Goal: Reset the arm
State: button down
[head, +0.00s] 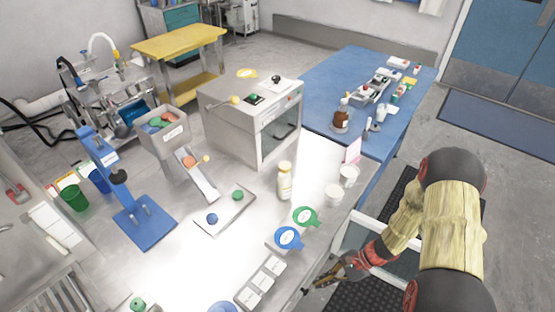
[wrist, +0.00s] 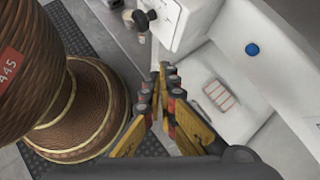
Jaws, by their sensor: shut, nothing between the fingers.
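My gripper (head: 328,277) is at the lower right in the head view, beside the front edge of the steel counter (head: 165,272). My arm comes in from the right, bent, with a pale yellow-wrapped link. In the wrist view my gripper (wrist: 164,75) points up the picture, its yellow and dark fingers close together, with nothing between them. It touches no object that I can see.
A blue table (head: 330,75) stands behind. Floor mats lie below my arm.

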jog(key=s+d+r+n+t+h, duration=0.1)
jog(key=s+r+n+t+h, duration=0.1)
jog(key=r, duration=1.3)
jog(key=s+d+r+n+t+h, duration=0.1)
jog(key=s+r+n+h, duration=0.3)
jog(key=r, duration=1.1)
jog(key=s+d+r+n+t+h, duration=0.1)
jog(key=s+r+n+t, duration=0.3)
jog(key=r+n, duration=0.4)
notch_tip(320, 180, up, 8)
jog(key=shift+d+f+h, duration=0.1)
jog(key=shift+d+h, duration=0.15)
jog(key=shift+h, duration=0.65)
